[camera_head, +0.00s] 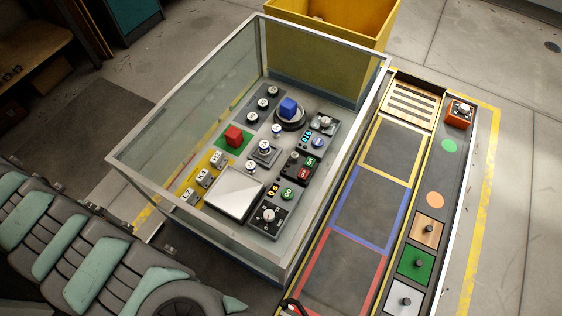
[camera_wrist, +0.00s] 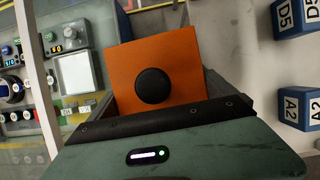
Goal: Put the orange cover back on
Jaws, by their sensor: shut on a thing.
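The orange cover (camera_wrist: 185,62) is a flat orange square with a round black knob (camera_wrist: 154,86); it shows in the wrist view, at the end of my gripper (camera_wrist: 160,98). My gripper is shut on it; the exact contact is partly hidden behind the green and black gripper body. Neither the gripper nor this cover can be made out in the head view. There, a strip at right carries an orange disc (camera_head: 435,200), a green disc (camera_head: 449,146), and wooden (camera_head: 427,230), green (camera_head: 415,265) and white (camera_head: 403,298) squares with dark knobs.
An orange-red box (camera_head: 459,114) stands at the strip's far end. A yellow container (camera_head: 330,38) is behind. Blue labelled blocks (camera_wrist: 300,107) sit right in the wrist view.

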